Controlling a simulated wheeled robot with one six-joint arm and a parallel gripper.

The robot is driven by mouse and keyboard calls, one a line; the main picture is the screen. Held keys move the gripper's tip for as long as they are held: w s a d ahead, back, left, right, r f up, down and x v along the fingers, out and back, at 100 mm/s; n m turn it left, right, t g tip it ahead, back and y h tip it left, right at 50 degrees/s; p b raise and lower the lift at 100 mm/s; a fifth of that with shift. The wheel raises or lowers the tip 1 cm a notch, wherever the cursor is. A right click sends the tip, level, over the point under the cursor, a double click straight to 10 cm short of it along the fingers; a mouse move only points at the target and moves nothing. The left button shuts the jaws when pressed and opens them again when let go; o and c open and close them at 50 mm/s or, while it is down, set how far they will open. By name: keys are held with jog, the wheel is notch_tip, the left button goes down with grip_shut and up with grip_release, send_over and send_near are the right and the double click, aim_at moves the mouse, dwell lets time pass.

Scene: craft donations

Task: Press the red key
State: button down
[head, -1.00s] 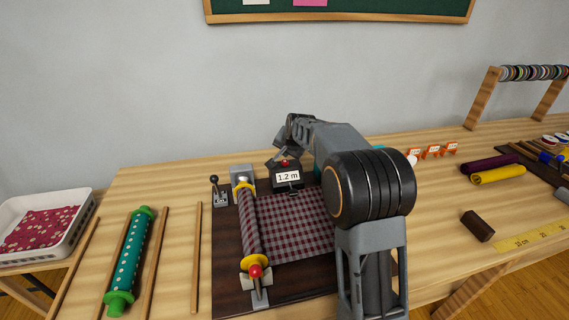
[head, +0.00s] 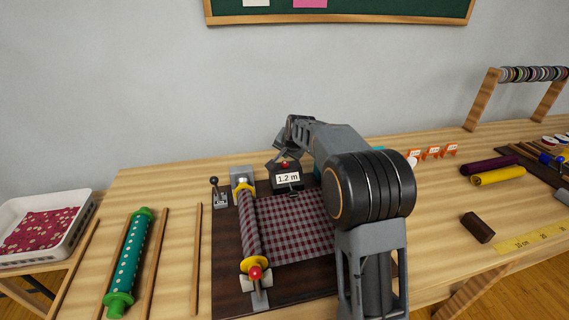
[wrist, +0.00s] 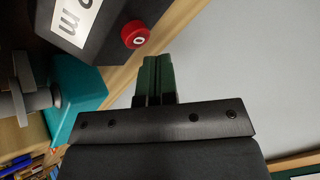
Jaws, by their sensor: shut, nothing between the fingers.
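The red key (head: 285,165) sits on top of a black counter box (head: 288,181) whose white label reads 1.2 m. In the wrist view the red key (wrist: 135,35) is a round red button with a white mark, on the box's (wrist: 110,35) edge. My gripper (wrist: 157,62) has its dark green fingers together with nothing between them. The fingertips are close to the key, just below and right of it in that view, with a small gap showing. In the head view my wrist hangs right by the key and the fingertips are hard to make out.
A plaid fabric roll (head: 251,230) lies on a dark board left of my arm, with a small lever (head: 217,190) behind it. A teal block (wrist: 75,97) stands near the counter box. A green roller (head: 130,262) and a white tray (head: 85,215) are at left.

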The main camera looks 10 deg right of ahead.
aim_at(286, 162)
jog(key=shift+f, duration=0.1)
dwell(0.7)
jog(key=shift+f+b, duration=0.3)
jog(key=shift+f+b, duration=0.35)
jog(key=shift+f, duration=0.15)
dwell(0.7)
jog(key=shift+r, duration=0.1)
dwell(0.4)
jog(key=shift+r+p, duration=0.75)
jog(key=shift+r, duration=0.05)
jog(key=shift+r+p, duration=1.95)
jog(key=shift+r, duration=0.6)
